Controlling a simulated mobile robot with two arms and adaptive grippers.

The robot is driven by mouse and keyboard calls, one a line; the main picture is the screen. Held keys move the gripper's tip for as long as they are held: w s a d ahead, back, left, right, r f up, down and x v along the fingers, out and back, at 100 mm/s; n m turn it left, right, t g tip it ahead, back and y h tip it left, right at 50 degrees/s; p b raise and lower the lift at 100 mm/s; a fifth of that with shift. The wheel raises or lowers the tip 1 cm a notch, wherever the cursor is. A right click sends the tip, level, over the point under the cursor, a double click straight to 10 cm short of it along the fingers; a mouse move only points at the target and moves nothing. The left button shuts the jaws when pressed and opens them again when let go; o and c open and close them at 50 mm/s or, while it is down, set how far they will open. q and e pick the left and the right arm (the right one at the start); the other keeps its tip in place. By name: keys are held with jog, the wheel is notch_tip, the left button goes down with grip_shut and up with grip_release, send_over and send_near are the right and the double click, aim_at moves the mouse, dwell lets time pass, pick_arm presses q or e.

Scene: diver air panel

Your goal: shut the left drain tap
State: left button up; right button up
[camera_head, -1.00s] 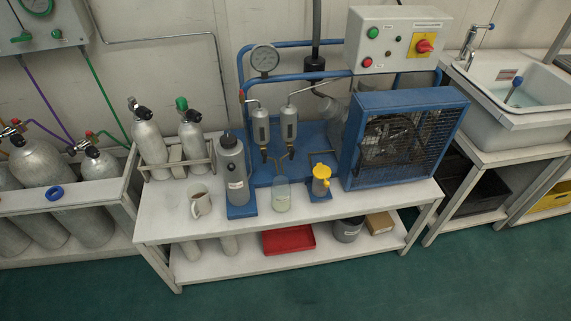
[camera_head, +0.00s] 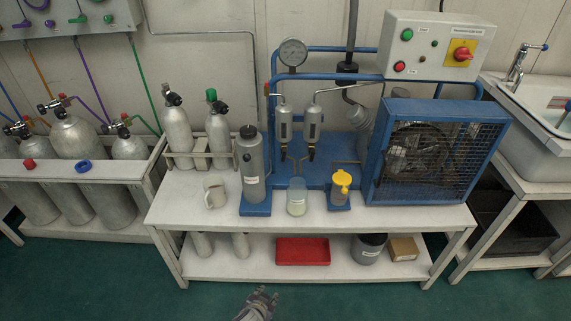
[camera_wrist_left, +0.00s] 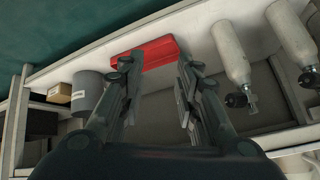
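Two grey separator cylinders stand side by side on the blue compressor frame in the head view, the left one (camera_head: 284,124) and the right one (camera_head: 312,123). A small drain fitting (camera_head: 284,151) is under the left cylinder; its tap position is too small to tell. A similar fitting (camera_head: 311,153) is under the right one. My left gripper (camera_head: 262,298) is low at the bottom edge, in front of the bench and well below the taps. In the left wrist view its fingers (camera_wrist_left: 155,75) are apart with nothing between them. My right gripper is not in view.
On the bench stand a mug (camera_head: 214,192), a grey bottle (camera_head: 250,168), a clear jar (camera_head: 297,196) and a yellow-topped cup (camera_head: 341,187), close before the separators. A caged fan (camera_head: 430,155) is at the right. A red tray (camera_head: 302,251) lies on the lower shelf.

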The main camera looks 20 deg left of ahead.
pick_arm(q)
jog(key=w+r+t+b, duration=0.1)
jog(key=w+r, duration=0.3)
jog(key=w, duration=0.1)
jog(key=w+r+t+y+b, duration=0.1)
jog(key=w+r+t+b, duration=0.1)
jog(key=w+r, duration=0.3)
jog(key=w+r+n+t+b, duration=0.1)
jog(key=w+r+b, duration=0.1)
jog(key=w+r, duration=0.3)
jog(key=shift+w+d+t, duration=0.3)
jog(key=shift+w+d, duration=0.05)
jog(key=shift+w, duration=0.05)
jog(key=n+t+y+b, duration=0.3)
jog(key=t+b, duration=0.1)
jog(key=t, duration=0.1)
send_near(284, 156)
jog(key=b+x, duration=0.1)
jog(key=x, duration=0.8)
jog(key=shift+x, duration=0.75)
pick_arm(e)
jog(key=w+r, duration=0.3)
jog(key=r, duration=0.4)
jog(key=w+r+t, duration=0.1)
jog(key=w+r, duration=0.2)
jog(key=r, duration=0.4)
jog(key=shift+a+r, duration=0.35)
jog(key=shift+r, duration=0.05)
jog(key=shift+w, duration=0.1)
